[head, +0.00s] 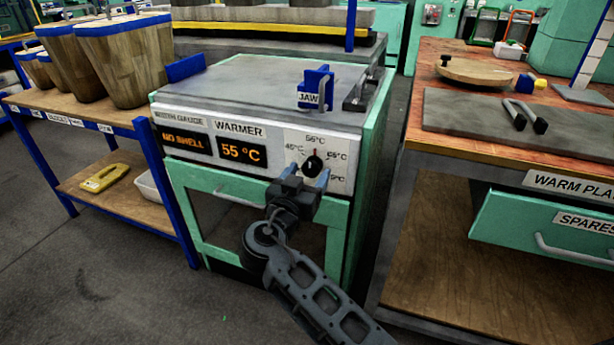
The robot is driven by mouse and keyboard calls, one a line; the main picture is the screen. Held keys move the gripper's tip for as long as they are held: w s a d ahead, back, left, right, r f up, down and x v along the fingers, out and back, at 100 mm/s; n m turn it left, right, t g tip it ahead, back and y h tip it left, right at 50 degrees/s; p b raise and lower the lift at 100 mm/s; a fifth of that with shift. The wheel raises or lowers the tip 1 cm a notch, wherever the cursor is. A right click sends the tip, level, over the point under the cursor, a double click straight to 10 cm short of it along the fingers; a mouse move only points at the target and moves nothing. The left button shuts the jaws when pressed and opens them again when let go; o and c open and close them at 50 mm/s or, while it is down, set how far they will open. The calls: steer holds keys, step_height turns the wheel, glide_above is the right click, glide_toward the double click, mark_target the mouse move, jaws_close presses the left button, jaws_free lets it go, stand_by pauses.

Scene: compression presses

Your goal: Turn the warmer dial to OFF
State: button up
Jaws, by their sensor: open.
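The warmer dial (313,163) is a small black knob on the pale front panel of the warmer (262,85). Its red mark points up, toward the 55 °C label. Labels for 45 °C at left and 65 °C at right also show; a lower-right label is partly covered. No OFF label can be read, and my gripper hides the panel's lower left around the dial. The WARMER display (242,152) reads 55 °C. My gripper (308,174) is open, just in front of and below the dial, fingertips near its two sides. I cannot tell whether they touch it.
A second display (187,142) reads NO SHELL. A blue piece labelled JAW (316,88) stands on the warmer's top. A shelf with wooden shells (130,60) stands at left. A wooden bench (480,155) with a grey plate and an open-looking SPARES drawer (545,225) is at right.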

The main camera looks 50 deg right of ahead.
steer(key=shift+c, duration=0.2)
steer(key=c, duration=1)
